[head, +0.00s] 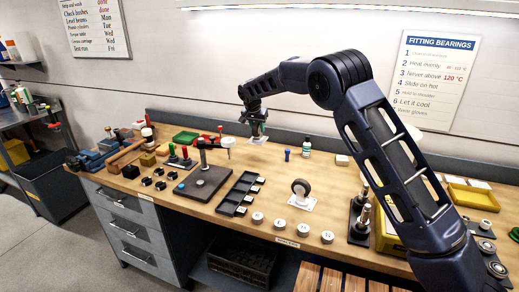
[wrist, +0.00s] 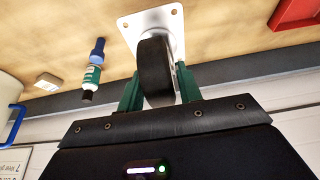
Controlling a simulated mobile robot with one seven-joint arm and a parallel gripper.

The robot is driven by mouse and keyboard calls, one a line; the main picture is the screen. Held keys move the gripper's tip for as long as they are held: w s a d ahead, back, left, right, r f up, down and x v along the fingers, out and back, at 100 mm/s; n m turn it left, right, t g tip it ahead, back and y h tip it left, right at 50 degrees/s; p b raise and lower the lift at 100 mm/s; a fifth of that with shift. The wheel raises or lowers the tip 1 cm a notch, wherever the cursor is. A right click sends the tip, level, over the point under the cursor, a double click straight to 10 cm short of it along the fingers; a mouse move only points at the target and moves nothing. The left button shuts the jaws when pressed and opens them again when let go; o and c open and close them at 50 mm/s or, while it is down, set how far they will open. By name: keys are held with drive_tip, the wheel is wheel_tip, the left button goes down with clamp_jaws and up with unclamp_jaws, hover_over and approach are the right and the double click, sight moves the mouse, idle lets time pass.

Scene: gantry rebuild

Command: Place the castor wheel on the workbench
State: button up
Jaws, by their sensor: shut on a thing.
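My gripper (head: 257,126) is over the rear part of the workbench (head: 232,197), near its back edge. In the wrist view its green fingers (wrist: 159,92) are shut on a castor wheel with a black tyre (wrist: 153,70). The castor's pale metal mounting plate (wrist: 150,20) faces the wooden top; it also shows below the gripper in the head view (head: 257,140). The plate is at or very close to the bench surface; I cannot tell whether it touches. Another castor wheel (head: 300,187) stands wheel-up on its plate near the front of the bench.
A small bottle (head: 306,147), a blue cylinder (head: 287,155) and a white block (head: 342,160) lie to the right of my gripper. A black slotted tray (head: 237,193) lies nearer the front.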

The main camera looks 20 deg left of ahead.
sight(254, 132)
wheel_tip(254, 132, down, 11)
drive_tip(key=shift+r, duration=0.1)
idle(0.4)
drive_tip(key=o, duration=1.2)
drive_tip(key=v, duration=1.2)
drive_tip(key=shift+s, duration=0.1)
